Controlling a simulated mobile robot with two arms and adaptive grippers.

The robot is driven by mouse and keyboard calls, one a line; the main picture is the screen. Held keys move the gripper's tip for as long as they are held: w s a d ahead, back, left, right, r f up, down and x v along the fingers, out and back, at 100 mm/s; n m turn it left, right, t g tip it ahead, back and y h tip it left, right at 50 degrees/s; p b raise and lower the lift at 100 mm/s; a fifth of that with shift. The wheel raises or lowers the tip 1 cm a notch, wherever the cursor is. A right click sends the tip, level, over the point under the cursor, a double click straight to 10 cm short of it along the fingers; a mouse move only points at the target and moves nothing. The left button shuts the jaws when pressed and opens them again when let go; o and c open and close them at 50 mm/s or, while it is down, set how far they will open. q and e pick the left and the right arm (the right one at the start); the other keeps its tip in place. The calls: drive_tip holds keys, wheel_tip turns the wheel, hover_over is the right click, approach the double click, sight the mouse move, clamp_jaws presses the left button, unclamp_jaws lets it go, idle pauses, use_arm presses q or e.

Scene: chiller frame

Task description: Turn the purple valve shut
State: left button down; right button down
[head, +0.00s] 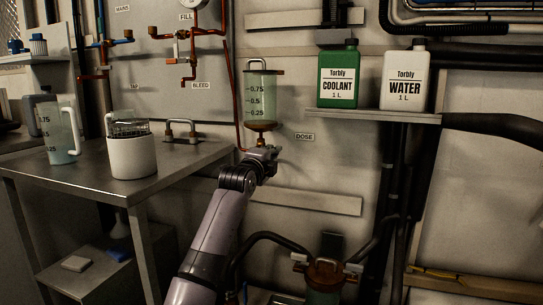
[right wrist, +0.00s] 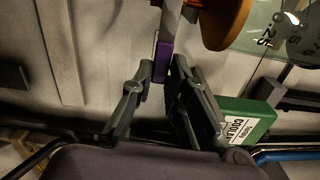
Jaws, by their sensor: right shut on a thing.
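The purple valve (right wrist: 162,60) shows in the right wrist view as a narrow purple handle between the fingers of my right gripper (right wrist: 163,70). The gripper is shut on it. In the head view my right gripper (head: 263,156) is just below the clear dose vessel (head: 260,97) on the wall, and it hides the valve there. The vessel has a brownish base, which shows large at the top of the right wrist view (right wrist: 224,20). My left gripper is out of view.
A shelf (head: 372,114) right of the vessel holds a green coolant bottle (head: 338,75) and a white water bottle (head: 404,77). A metal table (head: 95,168) at left carries a jug (head: 61,135) and a white container (head: 132,155). Dark hoses and a brown-capped canister (head: 325,272) are low down.

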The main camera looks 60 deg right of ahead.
drive_tip(key=shift+f, duration=0.55)
drive_tip(key=c, duration=1.8)
unclamp_jaws()
drive_tip(key=shift+o, duration=1.1)
drive_tip(key=shift+r, duration=0.15)
drive_tip(key=shift+r, duration=0.1)
drive_tip(key=v, duration=0.7)
drive_tip(key=shift+a, duration=0.2)
drive_tip(key=shift+s, duration=0.1)
